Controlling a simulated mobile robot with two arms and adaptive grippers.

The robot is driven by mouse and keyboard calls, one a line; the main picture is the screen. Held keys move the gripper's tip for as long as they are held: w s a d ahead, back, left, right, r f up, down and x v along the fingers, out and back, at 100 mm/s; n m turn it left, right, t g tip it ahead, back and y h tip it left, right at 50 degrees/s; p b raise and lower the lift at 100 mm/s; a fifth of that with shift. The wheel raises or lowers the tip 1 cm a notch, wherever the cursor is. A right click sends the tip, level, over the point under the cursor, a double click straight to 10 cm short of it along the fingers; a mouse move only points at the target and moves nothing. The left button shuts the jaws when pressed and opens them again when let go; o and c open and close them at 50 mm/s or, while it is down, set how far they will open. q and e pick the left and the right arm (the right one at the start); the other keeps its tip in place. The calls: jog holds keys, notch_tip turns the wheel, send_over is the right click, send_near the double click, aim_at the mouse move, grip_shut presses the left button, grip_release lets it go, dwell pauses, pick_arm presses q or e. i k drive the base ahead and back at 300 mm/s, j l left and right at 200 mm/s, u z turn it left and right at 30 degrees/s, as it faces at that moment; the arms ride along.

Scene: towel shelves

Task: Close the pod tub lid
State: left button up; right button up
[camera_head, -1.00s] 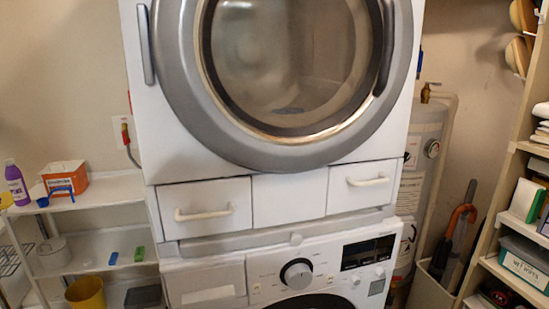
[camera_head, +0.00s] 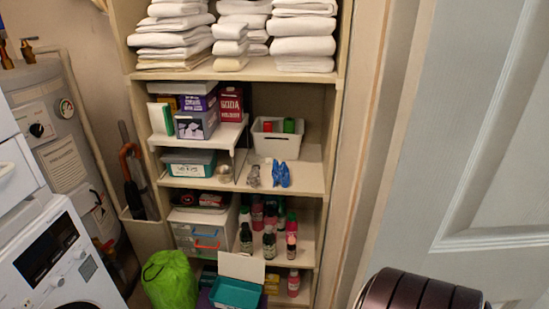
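An open teal tub (camera_head: 236,293) sits low at the bottom of the tall shelf in the head view. A pale lid (camera_head: 241,267) stands raised at its back edge. I take this for the pod tub, but I cannot read a label on it. The tub looks empty from here, and its lower part is cut off by the frame edge. Neither of my grippers is in view.
A green bag (camera_head: 168,281) stands just left of the tub. Several bottles (camera_head: 268,243) fill the shelf above. A grey door (camera_head: 465,140) is at the right. A washing machine (camera_head: 50,262) and a water heater (camera_head: 66,150) are at the left.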

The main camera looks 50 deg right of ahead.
aim_at(242, 268)
jog(key=z, duration=1.3)
